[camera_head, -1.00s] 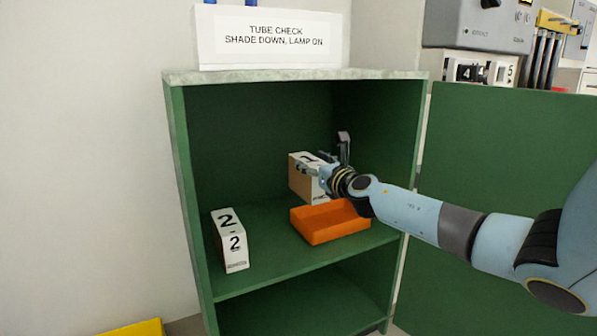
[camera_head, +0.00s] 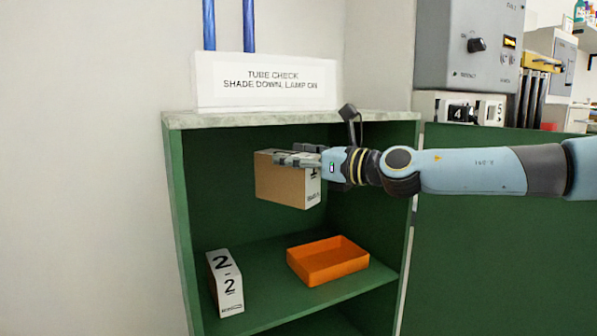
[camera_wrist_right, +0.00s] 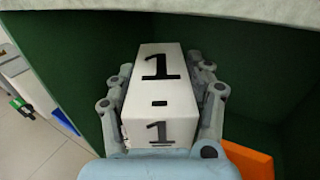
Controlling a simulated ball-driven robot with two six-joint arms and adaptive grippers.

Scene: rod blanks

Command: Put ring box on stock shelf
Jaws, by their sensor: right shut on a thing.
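My right gripper (camera_head: 298,159) is shut on a brown box with a white label face (camera_head: 285,182). It holds the box up inside the green cabinet (camera_head: 180,215), above its shelf (camera_head: 265,278) and apart from it. In the right wrist view the box (camera_wrist_right: 160,90) sits between both fingers, its white faces marked 1. Whether this is the ring box cannot be read. A white box marked 2 (camera_head: 226,284) stands on the shelf at the left. My left gripper is not in view.
An orange tray (camera_head: 328,262) lies on the shelf below the held box, empty. The cabinet's pale top (camera_head: 290,118) is close above my gripper and carries a sign (camera_head: 265,82). Shelf room shows between the tray and box 2.

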